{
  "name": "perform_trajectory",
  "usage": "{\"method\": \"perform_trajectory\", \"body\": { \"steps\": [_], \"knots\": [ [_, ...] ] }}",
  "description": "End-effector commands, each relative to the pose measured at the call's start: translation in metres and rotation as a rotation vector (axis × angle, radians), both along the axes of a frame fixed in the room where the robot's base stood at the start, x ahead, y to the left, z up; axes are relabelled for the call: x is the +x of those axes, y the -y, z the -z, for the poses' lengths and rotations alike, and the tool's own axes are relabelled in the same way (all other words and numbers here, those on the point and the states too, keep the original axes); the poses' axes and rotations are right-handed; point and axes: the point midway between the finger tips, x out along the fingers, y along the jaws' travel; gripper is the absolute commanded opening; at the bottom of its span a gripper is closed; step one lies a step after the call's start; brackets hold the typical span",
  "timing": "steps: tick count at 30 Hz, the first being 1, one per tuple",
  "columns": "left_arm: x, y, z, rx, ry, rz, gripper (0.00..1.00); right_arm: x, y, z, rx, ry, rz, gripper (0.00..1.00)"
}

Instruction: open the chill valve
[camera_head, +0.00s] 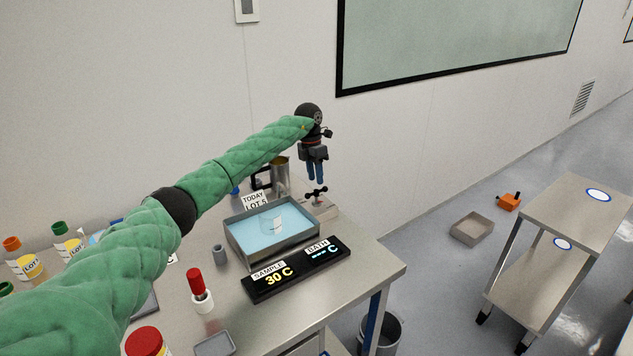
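The chill valve appears to be the small black handle (316,194) on a stand at the back right corner of the table, beside the bath (238,243). My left gripper (317,182) points down just above this handle, with its blue fingers close together. I cannot tell whether the fingers are parted or touch the handle. The bath is a metal tray of light blue liquid with a clear beaker (271,222) in it. The display (296,271) in front reads "SAMPLE 30 C" and "BATH --- C". My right gripper is not in view.
A metal jug (280,174) stands behind the bath, close to my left forearm. A red-capped bottle (200,290), a small grey cup (219,254) and several labelled bottles stand on the table (372,274). A steel cart (575,215) stands apart at right.

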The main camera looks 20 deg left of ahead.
Motion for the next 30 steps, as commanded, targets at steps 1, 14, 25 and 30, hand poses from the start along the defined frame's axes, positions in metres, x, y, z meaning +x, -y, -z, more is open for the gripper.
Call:
{"method": "perform_trajectory", "body": {
  "steps": [1,14,25,30],
  "knots": [
    [-0.001,0.003,0.007,0.0,-0.005,0.001,0.34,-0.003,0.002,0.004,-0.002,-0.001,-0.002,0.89],
    [-0.004,0.007,0.037,0.0,-0.001,0.001,0.34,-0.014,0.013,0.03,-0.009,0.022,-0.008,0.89],
    [-0.004,0.006,0.038,0.0,-0.001,0.001,0.19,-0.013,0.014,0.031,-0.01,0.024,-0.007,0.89],
    [-0.004,0.006,0.038,0.0,-0.001,0.001,0.0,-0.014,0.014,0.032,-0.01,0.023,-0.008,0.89]
  ]
}}
